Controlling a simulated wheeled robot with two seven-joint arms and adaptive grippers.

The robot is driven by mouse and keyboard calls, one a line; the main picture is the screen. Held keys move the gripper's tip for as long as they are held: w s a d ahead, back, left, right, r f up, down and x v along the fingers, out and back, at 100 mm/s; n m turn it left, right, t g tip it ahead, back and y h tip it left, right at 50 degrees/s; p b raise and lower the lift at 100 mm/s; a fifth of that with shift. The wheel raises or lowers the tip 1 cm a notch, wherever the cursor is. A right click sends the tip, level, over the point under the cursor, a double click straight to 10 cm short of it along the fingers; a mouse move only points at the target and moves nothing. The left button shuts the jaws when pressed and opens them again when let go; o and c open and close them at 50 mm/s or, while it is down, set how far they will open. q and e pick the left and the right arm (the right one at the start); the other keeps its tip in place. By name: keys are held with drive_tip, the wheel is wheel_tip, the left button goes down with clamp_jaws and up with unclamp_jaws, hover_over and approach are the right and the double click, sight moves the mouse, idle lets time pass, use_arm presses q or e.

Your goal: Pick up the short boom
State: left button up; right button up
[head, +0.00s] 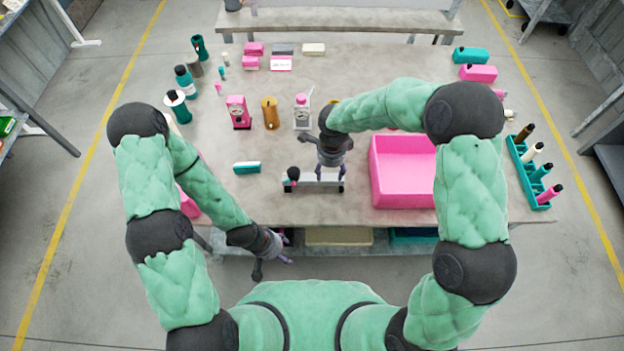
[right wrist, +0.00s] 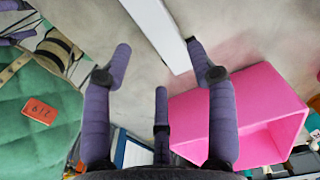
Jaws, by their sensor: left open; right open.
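A short pale grey bar (head: 315,182), which looks like the short boom, lies near the table's front edge, left of the pink bin. A pale bar (right wrist: 160,30), likely the same one, runs between the fingertips at the top of the right wrist view. My right gripper (head: 328,165) is open above the bar and partly hides it. In the right wrist view the right gripper (right wrist: 160,62) shows its fingers spread, with nothing held. My left gripper (head: 272,250) is open and empty, low in front of the table edge.
The pink bin (head: 403,203) stands just right of the bar; it also shows in the right wrist view (right wrist: 240,105). A teal rack (head: 528,180) with bottles is at the right edge. A teal-and-white block (head: 247,168) lies left. Pumps and bottles stand further back.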

sight(326, 179)
drive_tip(key=shift+w+a+f, duration=0.1)
drive_tip(key=shift+a+f, duration=0.1)
drive_tip(key=shift+f, duration=1.7)
drive_tip(key=shift+a+f, duration=0.2)
drive_tip(key=shift+f, duration=1.7)
clamp_jaws()
